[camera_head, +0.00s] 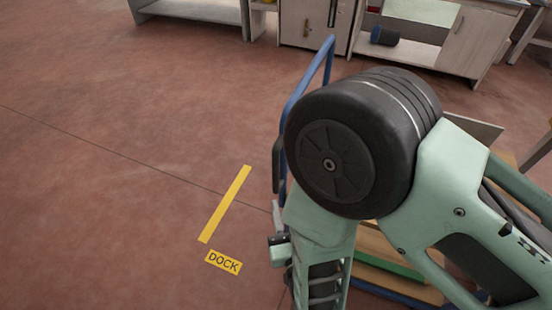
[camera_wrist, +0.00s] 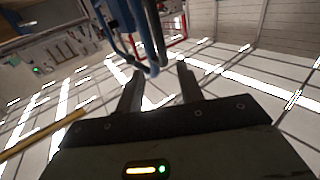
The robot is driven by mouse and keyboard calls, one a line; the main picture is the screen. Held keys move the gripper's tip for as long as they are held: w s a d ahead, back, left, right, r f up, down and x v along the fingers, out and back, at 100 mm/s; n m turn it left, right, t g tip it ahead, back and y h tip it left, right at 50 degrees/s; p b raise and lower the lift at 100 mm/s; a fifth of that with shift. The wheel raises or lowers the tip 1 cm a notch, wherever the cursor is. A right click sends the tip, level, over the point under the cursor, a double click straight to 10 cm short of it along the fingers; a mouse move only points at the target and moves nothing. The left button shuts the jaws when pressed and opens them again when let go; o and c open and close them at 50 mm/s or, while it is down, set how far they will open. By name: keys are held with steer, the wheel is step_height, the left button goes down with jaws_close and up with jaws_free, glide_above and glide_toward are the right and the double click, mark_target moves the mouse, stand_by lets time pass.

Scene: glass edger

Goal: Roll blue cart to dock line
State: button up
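The blue cart stands at the right in the head view, mostly hidden behind my arm; its blue tube handle (camera_head: 312,78) rises beside my arm. Part of its load of flat boards (camera_head: 385,245) shows low behind the arm. The yellow dock line (camera_head: 225,204) lies on the floor left of the cart, with a yellow DOCK label (camera_head: 223,262) near its lower end. In the wrist view my gripper (camera_wrist: 159,82) has its two fingers apart. The blue handle (camera_wrist: 151,40) comes down just beyond and between the fingertips; I cannot tell whether it touches them.
Pale cabinets (camera_head: 315,22) and a bench with a dark blue roll (camera_head: 384,36) stand along the back. The reddish floor (camera_head: 110,130) left of the cart and around the dock line is clear.

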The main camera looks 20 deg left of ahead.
mark_target(276, 165)
steer(key=p+x, duration=0.3)
steer(key=x, duration=1)
steer(key=shift+w+a, duration=0.15)
steer(key=shift+w, duration=0.05)
jaws_close()
